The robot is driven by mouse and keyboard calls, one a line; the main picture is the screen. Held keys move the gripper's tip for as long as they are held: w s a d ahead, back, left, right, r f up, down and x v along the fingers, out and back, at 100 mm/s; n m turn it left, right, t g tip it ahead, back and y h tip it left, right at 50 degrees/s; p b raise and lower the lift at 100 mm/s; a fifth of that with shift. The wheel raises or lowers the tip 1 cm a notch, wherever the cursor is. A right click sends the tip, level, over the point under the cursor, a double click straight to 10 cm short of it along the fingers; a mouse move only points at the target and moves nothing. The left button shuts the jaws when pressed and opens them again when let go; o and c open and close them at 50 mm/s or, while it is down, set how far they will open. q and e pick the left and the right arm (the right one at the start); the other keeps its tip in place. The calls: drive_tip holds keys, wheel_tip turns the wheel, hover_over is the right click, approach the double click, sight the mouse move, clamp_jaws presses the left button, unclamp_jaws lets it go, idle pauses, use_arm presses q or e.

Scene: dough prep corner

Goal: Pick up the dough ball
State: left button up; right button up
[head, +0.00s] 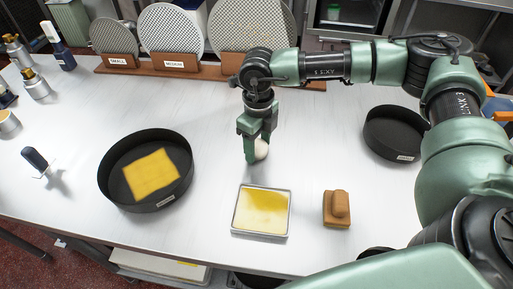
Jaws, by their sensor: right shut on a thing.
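The dough ball (261,149) is a small pale round lump in the middle of the white table. My right gripper (254,150) points down from above and is shut on the dough ball. The fingers cover the ball's left part. I cannot tell whether the ball touches the table or is held just above it. My left gripper does not show in the head view.
A square tray with yellow liquid (263,211) lies in front of the gripper, with a brown block (336,209) to its right. A black round pan (116,193) holds a yellow sheet. Another black pan (393,133) is at right. Perforated discs (172,28) stand behind.

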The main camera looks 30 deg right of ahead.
sight(258, 145)
wheel_tip(258, 145, up, 19)
drive_tip(key=b, duration=0.3)
drive_tip(key=w+a+p, duration=0.2)
drive_tip(key=w+a, duration=0.1)
drive_tip(key=a, duration=1)
drive_tip(key=w+a+f+b, duration=0.1)
drive_tip(key=w+a+f, duration=0.1)
drive_tip(key=a+f, duration=0.2)
drive_tip(key=w+a+f+b, duration=0.1)
drive_tip(key=a+f, duration=0.4)
drive_tip(key=a, duration=0.5)
drive_tip(key=shift+w+a, duration=0.35)
drive_tip(key=shift+w, duration=0.25)
drive_tip(key=shift+f, duration=0.1)
drive_tip(key=shift+f, duration=0.1)
drive_tip(key=shift+f+b, duration=1.45)
drive_tip(key=shift+f, duration=0.65)
drive_tip(key=shift+f+b, duration=1.25)
drive_tip(key=shift+f, duration=0.65)
